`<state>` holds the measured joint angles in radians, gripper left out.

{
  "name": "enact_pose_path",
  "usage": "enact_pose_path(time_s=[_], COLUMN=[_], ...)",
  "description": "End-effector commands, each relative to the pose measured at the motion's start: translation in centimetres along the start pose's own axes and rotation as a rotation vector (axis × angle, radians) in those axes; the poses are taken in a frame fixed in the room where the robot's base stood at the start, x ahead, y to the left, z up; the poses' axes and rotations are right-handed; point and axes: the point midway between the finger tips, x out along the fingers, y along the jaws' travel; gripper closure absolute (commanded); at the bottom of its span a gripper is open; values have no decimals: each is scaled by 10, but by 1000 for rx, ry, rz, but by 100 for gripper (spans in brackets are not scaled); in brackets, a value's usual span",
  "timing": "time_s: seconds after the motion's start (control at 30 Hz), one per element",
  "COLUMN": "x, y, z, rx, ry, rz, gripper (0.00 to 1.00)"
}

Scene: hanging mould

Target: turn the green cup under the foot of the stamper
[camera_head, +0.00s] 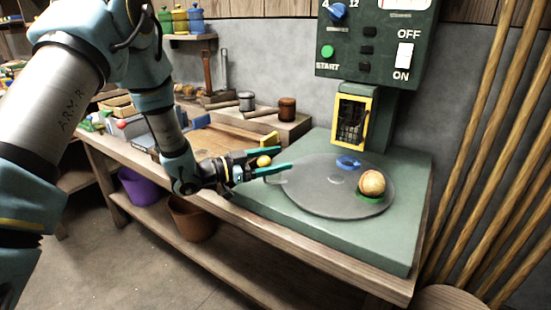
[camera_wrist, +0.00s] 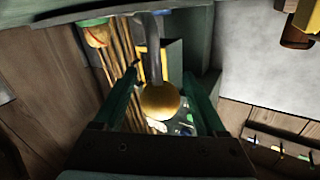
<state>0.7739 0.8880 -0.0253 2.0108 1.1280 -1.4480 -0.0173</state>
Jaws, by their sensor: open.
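The green cup (camera_head: 370,196) sits on the right side of the round grey turntable (camera_head: 318,196), with a tan ball (camera_head: 372,182) resting in it. The stamper (camera_head: 353,122), framed in yellow, stands behind the plate, and its foot is not clearly visible. A blue cup (camera_head: 348,162) is on the plate just in front of it. A bent grey handle (camera_head: 277,171) with a yellow knob (camera_head: 264,161) is at the plate's left edge. My gripper (camera_head: 286,159) is open, with the knob between its fingers. The wrist view shows the knob (camera_wrist: 158,102) between both fingers, with gaps beside it.
A dark green control box (camera_head: 372,45) hangs above the stamper. Wooden poles (camera_head: 500,160) lean at the right. A wooden tray (camera_head: 215,140) and a block with two small pots (camera_head: 287,109) are on the bench behind my gripper. A shelf with coloured jars (camera_head: 180,20) is at the back.

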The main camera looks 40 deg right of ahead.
Motion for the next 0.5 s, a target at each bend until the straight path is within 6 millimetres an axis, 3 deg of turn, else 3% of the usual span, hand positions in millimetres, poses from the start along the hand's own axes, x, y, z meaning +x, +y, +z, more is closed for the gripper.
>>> enact_pose_path(time_s=[0.17,0.5], x=[0,0], y=[0,0], z=[0,0], rx=[0,0], ry=[0,0], rz=[0,0], gripper=[29,67])
